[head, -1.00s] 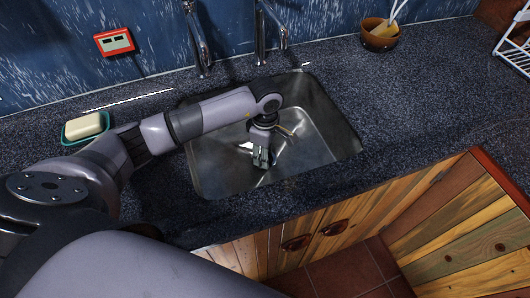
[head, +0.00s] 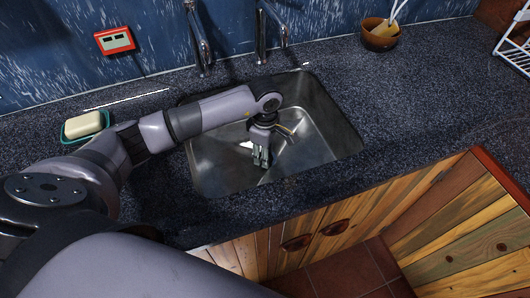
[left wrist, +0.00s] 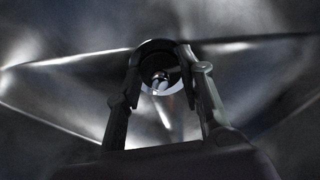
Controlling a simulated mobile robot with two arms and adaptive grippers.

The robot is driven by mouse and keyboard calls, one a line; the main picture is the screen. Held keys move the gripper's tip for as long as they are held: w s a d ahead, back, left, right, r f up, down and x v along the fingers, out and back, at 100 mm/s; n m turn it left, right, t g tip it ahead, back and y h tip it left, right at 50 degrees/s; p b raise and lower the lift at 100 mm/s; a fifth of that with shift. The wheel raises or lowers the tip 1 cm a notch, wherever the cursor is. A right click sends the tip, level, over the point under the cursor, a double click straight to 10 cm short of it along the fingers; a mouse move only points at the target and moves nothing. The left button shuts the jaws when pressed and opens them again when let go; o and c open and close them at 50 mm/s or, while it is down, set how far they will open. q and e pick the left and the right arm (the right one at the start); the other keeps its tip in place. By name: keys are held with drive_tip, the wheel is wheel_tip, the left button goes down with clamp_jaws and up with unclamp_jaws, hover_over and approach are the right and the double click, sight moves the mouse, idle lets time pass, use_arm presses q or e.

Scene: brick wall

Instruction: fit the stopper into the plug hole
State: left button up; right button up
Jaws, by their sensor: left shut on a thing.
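My left gripper (head: 262,161) reaches down into the steel sink (head: 212,176), near the middle of its basin. In the left wrist view its two fingers (left wrist: 160,80) are shut on the stopper (left wrist: 149,51), a dark round piece with a shiny middle between the fingertips. The stopper is hidden behind the gripper in the head view. I cannot make out the plug hole apart from the stopper, nor tell whether the two touch. My right gripper is not in view.
Two taps (head: 199,42) stand behind the sink. Soap (head: 83,122) sits in a green dish at the left. A brown bowl (head: 380,38) with utensils is at the back right. A white rack (head: 515,48) stands far right. The counter right of the sink is clear.

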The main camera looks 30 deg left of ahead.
use_arm(q)
drive_tip(key=shift+s+f, duration=0.3)
drive_tip(key=shift+f, duration=0.2)
drive_tip(key=o, duration=0.9)
drive_tip(key=shift+c, duration=0.2)
drive_tip(key=o, duration=0.3)
drive_tip(key=shift+w+f, duration=0.1)
drive_tip(key=shift+f, duration=0.05)
drive_tip(key=shift+o, duration=0.2)
drive_tip(key=shift+o, duration=0.6)
drive_tip(key=o, duration=0.6)
drive_tip(key=shift+w+r, duration=0.15)
drive_tip(key=shift+r, duration=0.1)
drive_tip(key=shift+c, duration=0.2)
drive_tip(key=shift+r, duration=0.1)
